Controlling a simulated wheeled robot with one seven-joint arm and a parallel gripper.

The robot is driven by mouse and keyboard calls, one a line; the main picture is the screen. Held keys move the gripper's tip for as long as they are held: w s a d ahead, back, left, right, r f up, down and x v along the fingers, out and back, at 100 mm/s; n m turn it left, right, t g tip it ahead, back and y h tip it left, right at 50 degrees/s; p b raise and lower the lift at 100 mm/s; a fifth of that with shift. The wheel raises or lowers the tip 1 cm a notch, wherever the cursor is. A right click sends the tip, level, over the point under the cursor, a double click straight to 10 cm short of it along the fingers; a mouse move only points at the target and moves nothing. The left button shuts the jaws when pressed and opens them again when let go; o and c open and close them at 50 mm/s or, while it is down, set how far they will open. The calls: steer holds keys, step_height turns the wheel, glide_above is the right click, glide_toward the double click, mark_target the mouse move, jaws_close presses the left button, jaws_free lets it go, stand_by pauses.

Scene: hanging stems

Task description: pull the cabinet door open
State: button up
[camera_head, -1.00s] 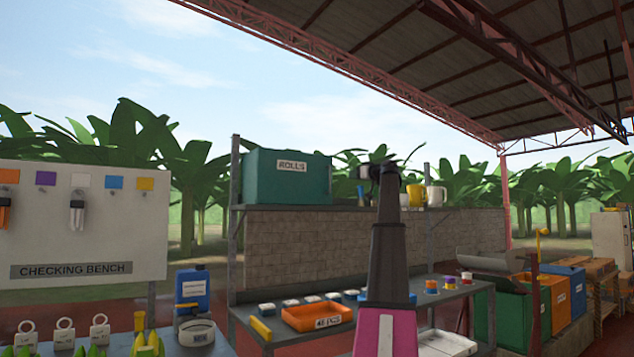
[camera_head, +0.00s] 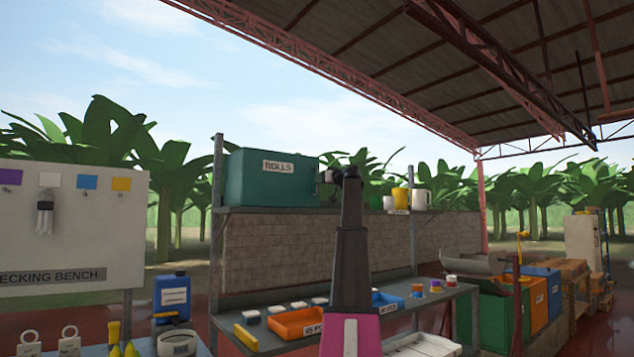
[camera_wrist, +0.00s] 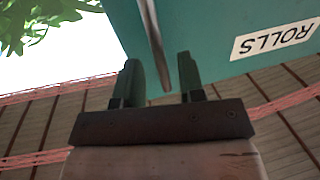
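The teal cabinet (camera_head: 245,185) labelled ROLLS stands on the upper shelf, and its front door looks shut. The wrist view shows the teal front (camera_wrist: 205,25) with the label upside down and a grey bar handle (camera_wrist: 155,45). My gripper (camera_head: 333,174) is at the cabinet's right edge in the head view. In the wrist view my gripper (camera_wrist: 161,82) has its two fingers apart, with the lower end of the handle between them. Gaps show on both sides of the bar. Contact cannot be made out.
Yellow and white mugs (camera_head: 400,198) stand on the shelf right of my gripper. Below are a bench with an orange tray (camera_head: 296,323) and small pieces. A grey post (camera_head: 217,230) holds the shelf at left. The checking-bench board (camera_head: 70,225) is further left.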

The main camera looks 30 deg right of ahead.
steer(key=shift+x, duration=1.4)
jaws_close()
